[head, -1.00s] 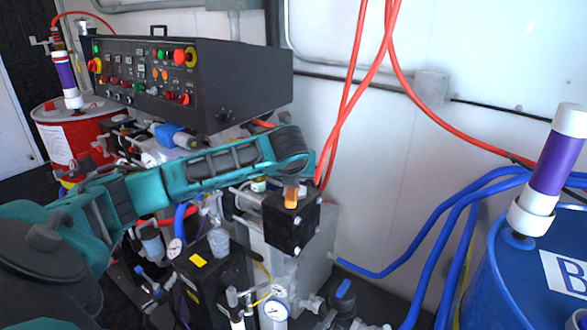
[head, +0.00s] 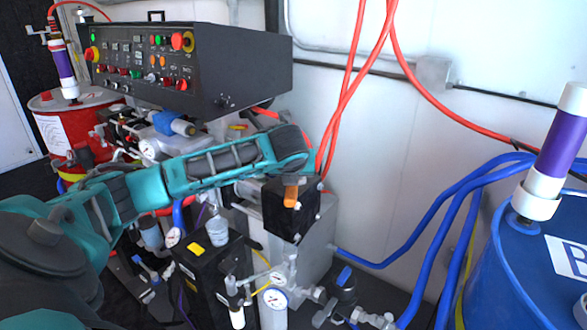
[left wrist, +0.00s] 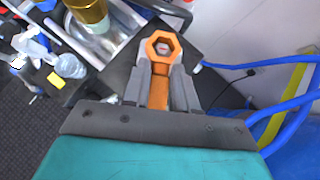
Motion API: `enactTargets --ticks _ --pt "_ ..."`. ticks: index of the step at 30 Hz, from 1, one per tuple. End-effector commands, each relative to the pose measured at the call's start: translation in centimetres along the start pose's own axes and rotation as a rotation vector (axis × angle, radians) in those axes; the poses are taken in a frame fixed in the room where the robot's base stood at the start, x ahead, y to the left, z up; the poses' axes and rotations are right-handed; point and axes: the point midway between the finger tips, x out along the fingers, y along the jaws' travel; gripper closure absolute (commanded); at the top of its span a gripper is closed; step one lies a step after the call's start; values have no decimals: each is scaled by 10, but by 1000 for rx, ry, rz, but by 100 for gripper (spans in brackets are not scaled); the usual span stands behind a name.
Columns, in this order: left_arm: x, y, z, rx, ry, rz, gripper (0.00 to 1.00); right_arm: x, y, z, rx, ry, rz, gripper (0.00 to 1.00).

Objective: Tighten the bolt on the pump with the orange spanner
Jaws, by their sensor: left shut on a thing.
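The orange spanner (head: 291,193) is held by my left gripper and shows in front of the black block on the pump (head: 283,224) in the head view. In the left wrist view, my left gripper (left wrist: 160,84) is shut on the spanner's shaft. The spanner's ring end (left wrist: 162,47) sticks out beyond the fingertips, over the dark block. Something greyish shows through the ring's hole, but I cannot tell whether it is the bolt or whether the ring sits around it. My right gripper is not in view.
The black control panel (head: 220,80) stands behind my left arm. Gauges and fittings (head: 276,297) crowd the area below the pump. Red hoses (head: 345,110) hang behind it. Blue hoses (head: 430,217) and a blue drum (head: 520,290) are at the right.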

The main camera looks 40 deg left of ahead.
Motion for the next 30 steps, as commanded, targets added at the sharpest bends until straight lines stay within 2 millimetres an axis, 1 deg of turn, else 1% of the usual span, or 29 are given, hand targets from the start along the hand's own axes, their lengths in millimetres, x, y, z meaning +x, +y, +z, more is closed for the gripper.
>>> enactTargets --ticks 3,16,30 --pt "2 0 -2 0 -1 -1 100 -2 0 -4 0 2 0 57" --pt "3 0 -3 2 0 -3 100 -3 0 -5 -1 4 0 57" --pt "3 7 -2 91 1 -91 100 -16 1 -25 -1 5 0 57"
